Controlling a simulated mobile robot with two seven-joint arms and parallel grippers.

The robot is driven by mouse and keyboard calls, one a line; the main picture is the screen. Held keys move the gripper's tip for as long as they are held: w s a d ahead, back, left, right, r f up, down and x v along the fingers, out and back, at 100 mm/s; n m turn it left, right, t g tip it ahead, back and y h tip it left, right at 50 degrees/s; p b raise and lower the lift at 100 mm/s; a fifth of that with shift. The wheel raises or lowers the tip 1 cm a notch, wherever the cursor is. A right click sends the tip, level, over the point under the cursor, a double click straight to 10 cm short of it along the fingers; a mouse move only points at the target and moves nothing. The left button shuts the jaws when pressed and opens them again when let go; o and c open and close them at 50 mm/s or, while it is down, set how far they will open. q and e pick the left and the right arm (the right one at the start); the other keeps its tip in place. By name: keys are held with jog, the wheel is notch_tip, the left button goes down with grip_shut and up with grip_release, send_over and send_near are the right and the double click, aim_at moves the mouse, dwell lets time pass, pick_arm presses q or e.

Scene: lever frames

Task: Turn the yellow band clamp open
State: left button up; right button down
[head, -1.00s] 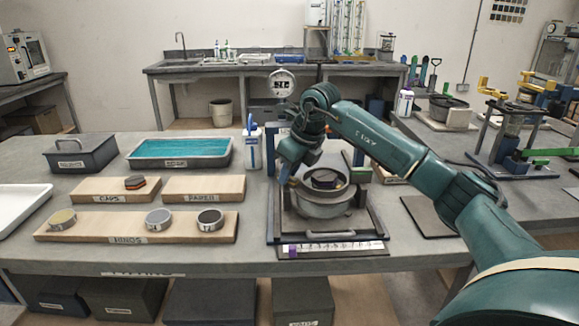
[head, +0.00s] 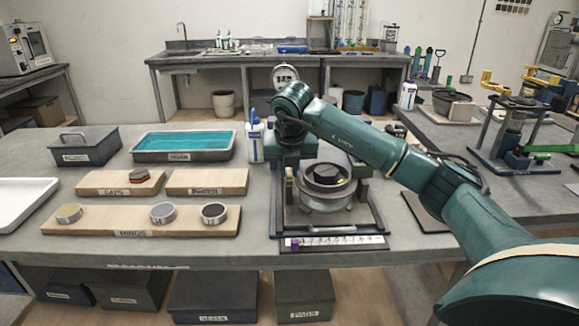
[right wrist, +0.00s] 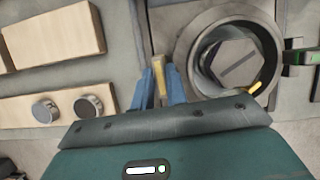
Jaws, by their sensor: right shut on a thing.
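The yellow band clamp's lever (right wrist: 157,68) shows in the right wrist view as a short yellow bar at the left side of a round grey pot (right wrist: 270,62). My right gripper (right wrist: 160,88) has its two blue fingers on either side of the lever, shut on it. In the head view the pot (head: 326,200) sits in a dark-framed stand on the bench, with a dark hexagonal piece inside its ring. My right arm reaches in from the right, with its wrist behind and left of the pot. The fingertips are small and partly hidden there. My left gripper is not in view.
A white bottle with a blue top (head: 254,141) stands close left of the stand. Wooden boards (head: 130,222) with round pieces lie further left. A labelled strip (head: 333,243) lies along the front edge. A green lever piece (right wrist: 304,57) is right of the pot.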

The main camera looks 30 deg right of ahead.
jog(key=shift+m, duration=0.5)
jog(key=c, duration=1.4)
grip_release()
